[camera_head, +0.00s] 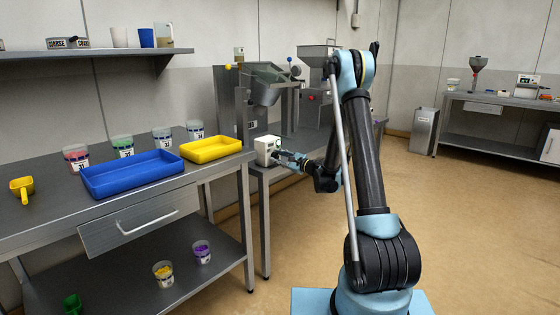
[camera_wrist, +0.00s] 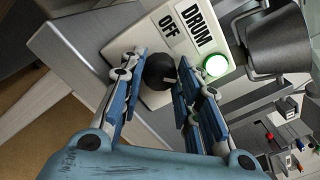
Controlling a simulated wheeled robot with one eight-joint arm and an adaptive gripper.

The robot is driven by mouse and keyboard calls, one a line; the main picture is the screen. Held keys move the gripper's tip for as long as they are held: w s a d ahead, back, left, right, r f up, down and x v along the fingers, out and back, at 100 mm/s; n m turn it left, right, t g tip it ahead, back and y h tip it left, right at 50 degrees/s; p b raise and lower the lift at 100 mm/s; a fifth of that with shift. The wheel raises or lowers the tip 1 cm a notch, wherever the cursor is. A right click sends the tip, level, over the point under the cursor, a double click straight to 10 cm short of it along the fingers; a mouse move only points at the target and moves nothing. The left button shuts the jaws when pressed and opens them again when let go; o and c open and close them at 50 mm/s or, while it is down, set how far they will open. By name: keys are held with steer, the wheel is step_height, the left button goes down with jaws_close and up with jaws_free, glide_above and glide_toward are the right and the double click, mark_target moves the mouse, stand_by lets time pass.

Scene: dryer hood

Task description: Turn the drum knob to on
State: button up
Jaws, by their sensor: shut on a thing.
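The drum knob (camera_wrist: 159,70) is a round black knob on a pale control box. It sits between the two fingers of my gripper (camera_wrist: 157,74) in the wrist view, and the gripper is shut on it. The labels DRUM (camera_wrist: 197,26) and OFF (camera_wrist: 169,25) show on the panel. A round green lamp (camera_wrist: 215,66) beside the knob looks lit. In the head view the control box (camera_head: 265,148) stands on a metal bench, with my gripper (camera_head: 287,157) at its right side. The knob is hidden there, and its exact pointer direction is hard to tell.
A grey metal drum (camera_wrist: 275,42) is close beside the box in the wrist view. In the head view a yellow tray (camera_head: 211,149) and a blue tray (camera_head: 133,174) lie on the left table. The dryer machine (camera_head: 266,95) stands behind the box. Open floor lies to the right.

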steer(key=o, duration=1.1)
steer(key=shift+a+f, duration=0.1)
steer(key=shift+c, duration=0.2)
steer(key=v, duration=0.7)
steer(key=shift+s+d, duration=0.15)
steer(key=shift+d, duration=0.1)
